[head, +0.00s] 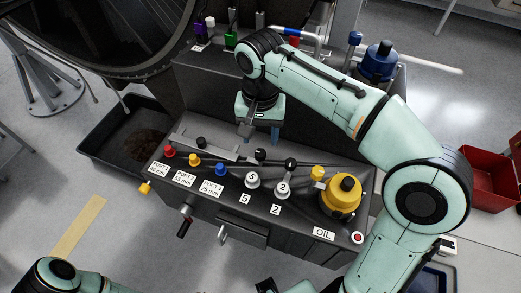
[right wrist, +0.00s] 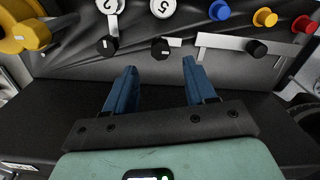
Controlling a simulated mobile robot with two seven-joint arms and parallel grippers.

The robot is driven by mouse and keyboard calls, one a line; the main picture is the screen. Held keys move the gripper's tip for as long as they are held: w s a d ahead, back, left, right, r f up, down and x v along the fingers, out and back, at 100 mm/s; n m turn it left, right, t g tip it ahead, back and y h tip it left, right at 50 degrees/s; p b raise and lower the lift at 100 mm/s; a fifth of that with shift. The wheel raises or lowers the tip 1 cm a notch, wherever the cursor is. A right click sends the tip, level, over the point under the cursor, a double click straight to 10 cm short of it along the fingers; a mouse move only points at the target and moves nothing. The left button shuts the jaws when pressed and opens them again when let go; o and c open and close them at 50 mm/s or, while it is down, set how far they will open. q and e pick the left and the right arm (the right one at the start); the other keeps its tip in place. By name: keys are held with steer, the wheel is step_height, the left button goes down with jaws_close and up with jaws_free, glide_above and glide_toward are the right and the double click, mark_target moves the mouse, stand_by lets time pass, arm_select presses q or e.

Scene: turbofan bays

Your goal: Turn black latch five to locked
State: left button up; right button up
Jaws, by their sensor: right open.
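The white disc marked 5 (head: 252,178) sits on the dark console, with its black latch knob (head: 260,155) on the far side of it. In the right wrist view the latch five knob (right wrist: 160,48) lies just past the fingertips, lined up with the gap, and the 5 disc (right wrist: 163,9) is behind it. My right gripper (head: 261,135) is open and empty, pointing down behind the console's far edge area; its blue fingers (right wrist: 158,72) show apart. I cannot tell its height above the knob. My left gripper is not in view; only part of the left arm shows.
The disc marked 2 (head: 283,189) and its black knob (head: 290,163) stand close on the right. A yellow oil cap (head: 345,193) is further right. Red (head: 169,152), yellow (head: 194,160) and blue (head: 221,169) port caps are left. A grey bar with a black knob (head: 201,143) lies behind them.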

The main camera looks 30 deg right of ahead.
mark_target(260, 152)
step_height(260, 152, down, 6)
steer(key=shift+w+f+b, duration=0.1)
steer(key=shift+f+b, duration=0.1)
steer(key=shift+b, duration=0.3)
steer(key=shift+c, duration=0.3)
jaws_close()
